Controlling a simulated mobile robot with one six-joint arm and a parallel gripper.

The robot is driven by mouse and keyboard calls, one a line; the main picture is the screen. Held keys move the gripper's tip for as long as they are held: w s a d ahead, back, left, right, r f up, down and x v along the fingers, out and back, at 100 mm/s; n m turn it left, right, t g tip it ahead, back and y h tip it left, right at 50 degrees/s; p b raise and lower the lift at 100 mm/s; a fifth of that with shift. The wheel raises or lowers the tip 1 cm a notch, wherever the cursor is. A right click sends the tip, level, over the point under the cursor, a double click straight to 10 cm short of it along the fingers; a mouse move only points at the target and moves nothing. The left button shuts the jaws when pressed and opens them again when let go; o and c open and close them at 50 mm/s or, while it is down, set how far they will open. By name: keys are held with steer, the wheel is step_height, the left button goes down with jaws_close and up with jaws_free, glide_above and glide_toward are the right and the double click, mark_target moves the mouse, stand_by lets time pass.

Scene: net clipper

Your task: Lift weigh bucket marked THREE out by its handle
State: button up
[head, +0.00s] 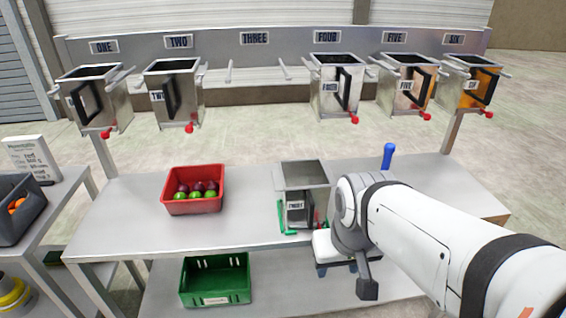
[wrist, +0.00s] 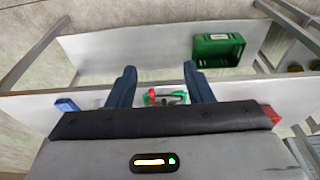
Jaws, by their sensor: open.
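The metal weigh bucket marked THREE (head: 304,176) stands on the table in the head view, with a green edge showing around its foot. Its dark front handle and red knob face the front edge, partly hidden by my arm. My gripper (head: 337,268) is in front of the bucket, near the table's front edge. In the wrist view my gripper (wrist: 159,72) is open, its two blue fingers apart. A red knob (wrist: 152,92), a dark bar and a green edge show between the fingers. I cannot tell whether the fingers touch anything. My gripper's body hides most of the bucket there.
A red tray of fruit (head: 193,204) stands left of the bucket. A blue upright handle (head: 388,156) stands to its right. A green crate (head: 222,278) is on the lower shelf. Behind, several other buckets hang on the rack (head: 285,46); position THREE there is empty.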

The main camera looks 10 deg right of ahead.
steer(key=shift+o, duration=0.7)
steer(key=shift+w+r, duration=0.25)
steer(key=shift+w, duration=0.1)
steer(key=o, duration=0.5)
steer(key=w+r+n, duration=0.1)
steer(key=w+n, duration=0.1)
steer(key=w, duration=0.1)
steer(key=w+r+n+p, duration=0.1)
steer(key=w+n, duration=0.1)
steer(key=w, duration=0.2)
steer(key=w+r+n+g+p, duration=0.1)
steer(key=w+n, duration=0.2)
steer(key=shift+w+d+r, duration=0.15)
steer(key=shift+w+d, duration=0.05)
steer(key=shift+w, duration=0.15)
steer(key=shift+o, duration=0.2)
steer(key=n+g+p, duration=0.2)
steer(key=n, duration=0.8)
glide_above(311, 197)
steer(key=shift+s+d+f, duration=0.1)
steer(key=shift+d+f, duration=0.05)
steer(key=shift+f, duration=0.8)
steer(key=shift+w+f+n, duration=0.2)
steer(key=shift+w+n, duration=0.05)
steer(key=shift+n, duration=0.25)
steer(key=shift+f, duration=0.35)
steer(key=shift+s+f+p, duration=0.2)
steer(key=shift+f+p, duration=0.15)
steer(key=shift+f, duration=3.15)
